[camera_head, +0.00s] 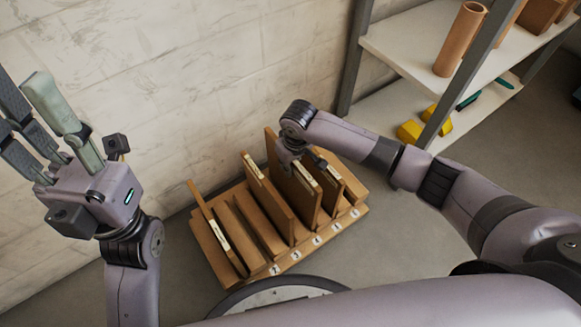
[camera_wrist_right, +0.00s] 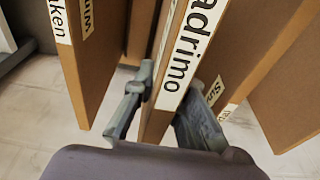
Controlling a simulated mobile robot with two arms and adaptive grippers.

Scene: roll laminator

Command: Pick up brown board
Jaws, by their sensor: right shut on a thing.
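Several brown boards stand on edge in a slotted wooden rack (camera_head: 283,263) on the floor. My right gripper (camera_head: 304,160) is at the top of one brown board (camera_head: 298,192) toward the right of the rack. In the right wrist view its fingers (camera_wrist_right: 160,108) are on both sides of this board (camera_wrist_right: 158,121), whose white label reads "adrimo", its start cut off. The gripper is shut on it. In the head view the board's lower end appears to be at the rack; whether it touches is unclear. My left gripper (camera_head: 42,115) is raised at the left, fingers spread, empty.
Neighbouring boards stand close on the left (camera_head: 268,200) and right (camera_head: 347,180) of the held one. A leftmost board (camera_head: 216,228) leans. A pale wall is behind. A shelf unit (camera_head: 425,42) with a brown cylinder (camera_head: 460,40) and yellow items (camera_head: 410,131) stands at the right.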

